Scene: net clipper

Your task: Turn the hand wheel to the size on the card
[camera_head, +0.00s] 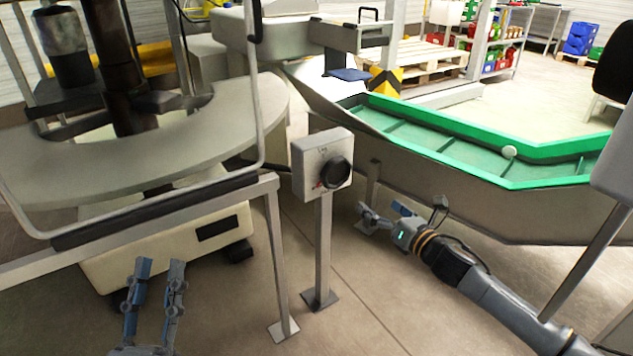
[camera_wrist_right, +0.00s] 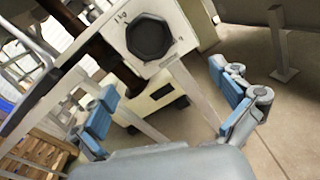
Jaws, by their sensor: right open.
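The hand wheel (camera_head: 336,173) is a black knob on the front of a pale grey box (camera_head: 309,152) on a post. Small marks and a red spot show beside it, too small to read. My right gripper (camera_head: 385,212) is open and empty, low and to the right of the post, apart from the wheel. In the right wrist view the wheel (camera_wrist_right: 150,37) lies ahead, beyond the spread fingers (camera_wrist_right: 163,82). My left gripper (camera_head: 159,270) is open and empty at the lower left, away from the wheel. I cannot make out a size card.
A large machine with a round grey table (camera_head: 150,165) and a metal frame (camera_head: 272,225) stands left of the post. Bare floor (camera_head: 345,300) lies around the post foot.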

